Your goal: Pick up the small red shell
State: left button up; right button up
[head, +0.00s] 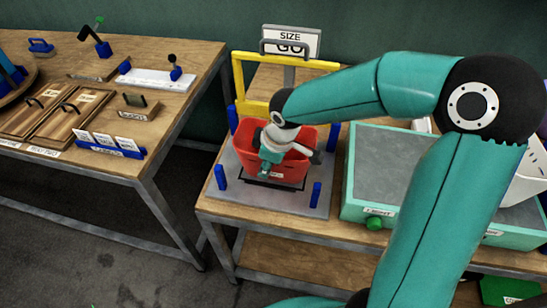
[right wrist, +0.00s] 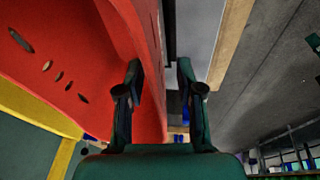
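The small red shell (head: 292,176) is an open, tub-like red piece with slots in its wall. It sits on a grey plate in the middle of the head view and fills the left of the right wrist view (right wrist: 60,50). My right gripper (right wrist: 160,75) is open at the shell; in the right wrist view its fingers are apart, with part of the red wall appearing between them. Whether either finger touches the wall cannot be told. In the head view my right wrist covers part of the shell. My left gripper is not in view.
The grey plate (head: 232,198) has blue corner posts (head: 316,194) and a yellow frame (head: 239,78) behind. A sign reading "SIZE GO" (head: 291,40) stands at the back. A teal tray (head: 375,160) is close right. A wooden table (head: 190,105) with tools stands left, across a floor gap.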

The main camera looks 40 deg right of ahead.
grip_shut()
jog(key=shift+r, duration=0.1)
